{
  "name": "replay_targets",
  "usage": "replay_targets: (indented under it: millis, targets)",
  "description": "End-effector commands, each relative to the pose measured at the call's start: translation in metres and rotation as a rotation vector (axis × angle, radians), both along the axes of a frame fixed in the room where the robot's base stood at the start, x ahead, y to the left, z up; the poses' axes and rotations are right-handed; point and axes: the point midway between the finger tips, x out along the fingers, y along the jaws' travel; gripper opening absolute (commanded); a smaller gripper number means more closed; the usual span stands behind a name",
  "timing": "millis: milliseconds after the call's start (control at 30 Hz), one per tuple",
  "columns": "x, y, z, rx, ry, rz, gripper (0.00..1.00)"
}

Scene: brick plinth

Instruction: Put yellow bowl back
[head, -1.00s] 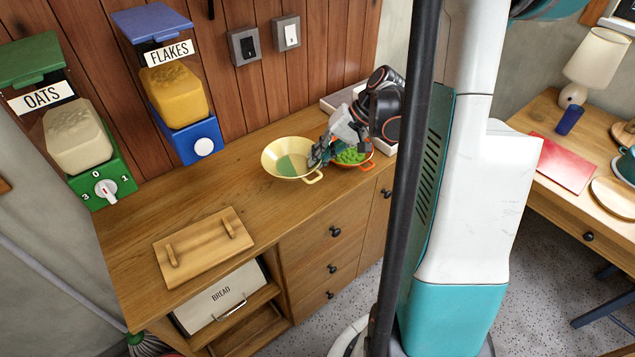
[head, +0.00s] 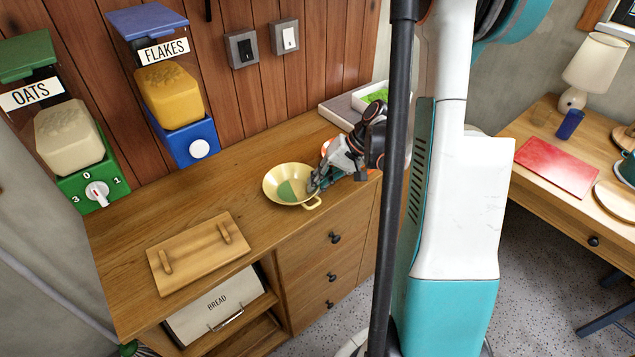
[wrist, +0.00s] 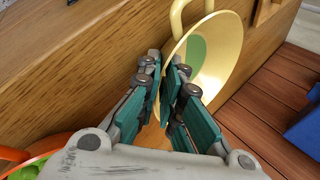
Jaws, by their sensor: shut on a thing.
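The yellow bowl (head: 275,180), with a green patch inside and loop handles, is over the front part of the wooden counter in the head view. Its open side faces up toward the camera. My gripper (head: 318,182) is at its right side. In the wrist view the yellow bowl (wrist: 225,50) is ahead of the fingers, and my gripper (wrist: 165,72) is closed on its rim. I cannot tell whether the bowl touches the counter.
An orange bowl (wrist: 62,143) with green contents is close beside my gripper, mostly hidden in the head view. A grey tray (head: 340,108) with a green-filled container is at the back right. A wooden board (head: 198,255) lies at left. Oats (head: 68,138) and flakes (head: 170,95) dispensers hang on the wall.

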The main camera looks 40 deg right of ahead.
Motion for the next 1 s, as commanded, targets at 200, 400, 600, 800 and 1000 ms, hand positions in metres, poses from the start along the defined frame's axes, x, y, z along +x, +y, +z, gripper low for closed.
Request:
replay_targets:
  millis: [200,400,600,800,1000]
  targets:
    - [0.0,0.0,-0.001,0.0,0.0,0.0,0.26]
    - [0.0,0.0,-0.001,0.0,0.0,0.0,0.26]
    - [-0.003,-0.005,0.01,0.0,0.0,-0.002,0.26]
    - [-0.016,-0.024,0.042,0.0,0.0,-0.004,0.26]
    - [-0.03,-0.045,0.074,0.0,0.0,-0.004,0.26]
